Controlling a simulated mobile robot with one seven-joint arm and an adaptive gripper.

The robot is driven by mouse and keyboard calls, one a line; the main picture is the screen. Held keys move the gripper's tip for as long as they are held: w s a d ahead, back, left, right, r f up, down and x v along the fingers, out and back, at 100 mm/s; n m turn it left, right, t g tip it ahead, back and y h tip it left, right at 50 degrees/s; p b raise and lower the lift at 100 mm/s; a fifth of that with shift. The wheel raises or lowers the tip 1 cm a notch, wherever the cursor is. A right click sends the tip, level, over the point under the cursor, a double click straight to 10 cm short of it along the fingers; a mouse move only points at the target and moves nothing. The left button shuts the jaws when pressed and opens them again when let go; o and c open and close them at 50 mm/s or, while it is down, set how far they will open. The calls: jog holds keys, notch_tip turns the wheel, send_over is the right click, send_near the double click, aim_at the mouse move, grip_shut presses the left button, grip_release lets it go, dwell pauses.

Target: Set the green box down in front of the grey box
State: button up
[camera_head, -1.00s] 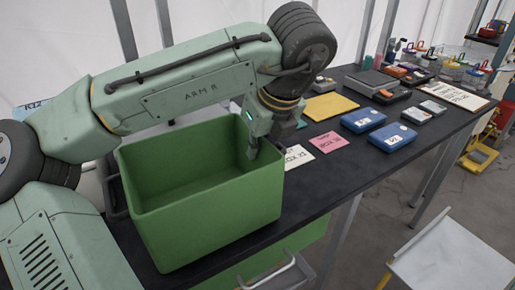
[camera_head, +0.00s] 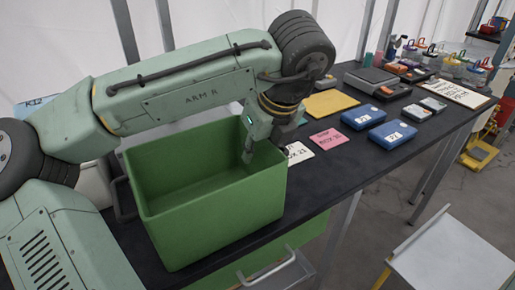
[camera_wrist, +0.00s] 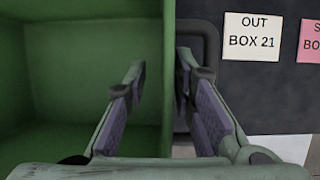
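A large open green box (camera_head: 205,225) stands at the near left end of the dark table; its visible inside looks empty. My gripper (camera_head: 246,162) is at its right wall. In the wrist view, my gripper (camera_wrist: 162,65) is open, with one finger inside the green box (camera_wrist: 85,75) and the other outside. The wall lies between them with a gap showing, so it does not look clamped. A flat grey box (camera_head: 370,79) lies at the back of the table. A smaller grey box (camera_head: 432,104) lies to its right; which is the task's grey box is unclear.
An "OUT BOX 21" card (camera_wrist: 252,37) and a pink card (camera_head: 328,140) lie right of the green box. Two blue boxes (camera_head: 391,135) and a yellow sheet (camera_head: 331,103) lie beyond. Bare tabletop (camera_head: 335,170) shows near the front edge. A pale seat (camera_head: 450,255) stands right.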

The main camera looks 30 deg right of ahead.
jog(key=v, duration=1.2)
jog(key=shift+r, duration=0.2)
jog(key=shift+w, duration=0.1)
